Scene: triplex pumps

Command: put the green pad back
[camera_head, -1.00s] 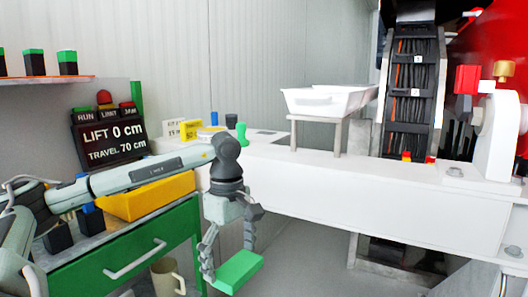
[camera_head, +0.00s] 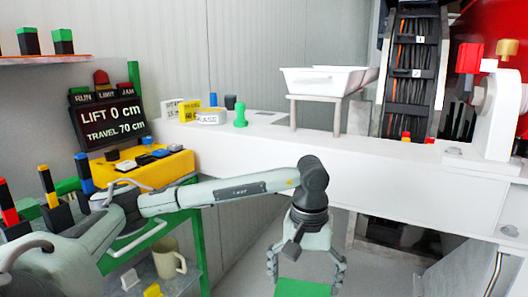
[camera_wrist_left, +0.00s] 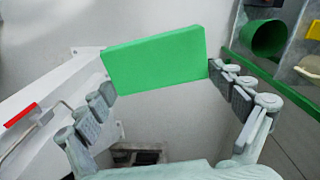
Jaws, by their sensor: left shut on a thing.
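The green pad (camera_head: 303,288) is a flat green block at the bottom of the head view, partly cut off by the frame edge. In the left wrist view the pad (camera_wrist_left: 155,60) sits between the fingertips, its broad face showing. My left gripper (camera_head: 305,274) is shut on the pad, one finger at each end, and points down in front of the white beam. The fingers also show in the left wrist view (camera_wrist_left: 160,85). The pad hangs clear of any surface that I can see. My right gripper is not in view.
The long white beam (camera_head: 400,190) runs behind my left arm, with a white tray (camera_head: 322,80) on a stand. At left are a yellow box (camera_head: 150,170), a green-framed cart with a beige mug (camera_head: 168,260) and a display sign (camera_head: 110,123). Grey floor lies below.

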